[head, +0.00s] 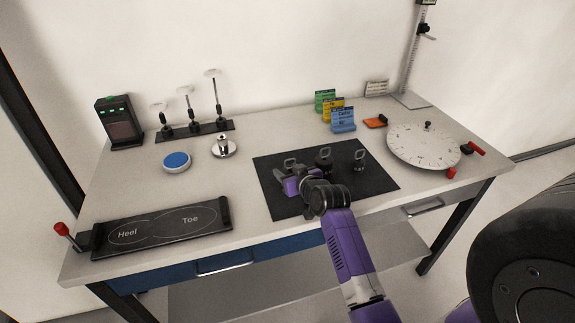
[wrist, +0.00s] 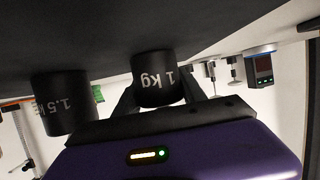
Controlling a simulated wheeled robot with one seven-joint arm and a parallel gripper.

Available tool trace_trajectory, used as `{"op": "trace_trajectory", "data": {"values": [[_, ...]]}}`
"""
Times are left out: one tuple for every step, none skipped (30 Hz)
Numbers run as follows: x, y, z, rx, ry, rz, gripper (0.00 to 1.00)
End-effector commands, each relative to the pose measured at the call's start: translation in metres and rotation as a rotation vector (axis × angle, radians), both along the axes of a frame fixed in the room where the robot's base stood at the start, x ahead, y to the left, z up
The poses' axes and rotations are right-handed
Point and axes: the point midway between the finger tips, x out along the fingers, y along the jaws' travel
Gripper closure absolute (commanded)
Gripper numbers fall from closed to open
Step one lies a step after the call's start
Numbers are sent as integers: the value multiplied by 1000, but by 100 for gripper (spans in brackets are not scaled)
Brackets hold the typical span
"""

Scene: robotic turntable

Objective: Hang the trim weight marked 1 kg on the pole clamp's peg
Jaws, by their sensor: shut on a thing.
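My gripper (head: 291,175) is low over the dark mat (head: 292,207), its fingers around the black trim weight (wrist: 154,84) marked 1 kg. The wrist view is upside down and shows a finger on each side of that weight. Its hook (head: 290,161) shows in the head view, and its body is largely hidden there. It appears at mat level; I cannot tell if it touches. The pole clamp (head: 423,29) is high on the upright pole (head: 410,65) at the back right, with a short peg (head: 432,37) pointing right.
The 1.5 kg weight (wrist: 63,100) stands close beside. Another weight (head: 359,160) stands at the mat's right. A round white dial turntable (head: 424,145) is at right, with coloured cards (head: 343,120) behind. A Heel/Toe plate (head: 160,227) lies at left.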

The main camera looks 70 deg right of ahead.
Motion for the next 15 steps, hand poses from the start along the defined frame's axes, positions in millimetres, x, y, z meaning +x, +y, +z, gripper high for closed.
{"op": "trace_trajectory", "data": {"values": [[1, -1, 4, -6, -7, -1, 100], [1, -1, 4, -6, -7, -1, 100], [1, -1, 4, -7, -6, -1, 100], [1, -1, 4, -7, -6, -1, 100], [1, -1, 4, -7, -6, -1, 100], [1, -1, 4, -7, -6, -1, 100], [1, -1, 3, -7, -6, -1, 100], [1, -1, 3, -6, -5, -1, 100], [1, -1, 1, -6, -5, -1, 100], [1, -1, 1, -6, -5, 0, 100], [1, -1, 0, -6, -5, 0, 100], [0, 0, -4, -1, 1, 0, 48], [0, 0, -3, -1, 1, 0, 42], [0, 0, -3, -1, 1, 0, 36], [0, 0, -3, -1, 1, 0, 30]]}}
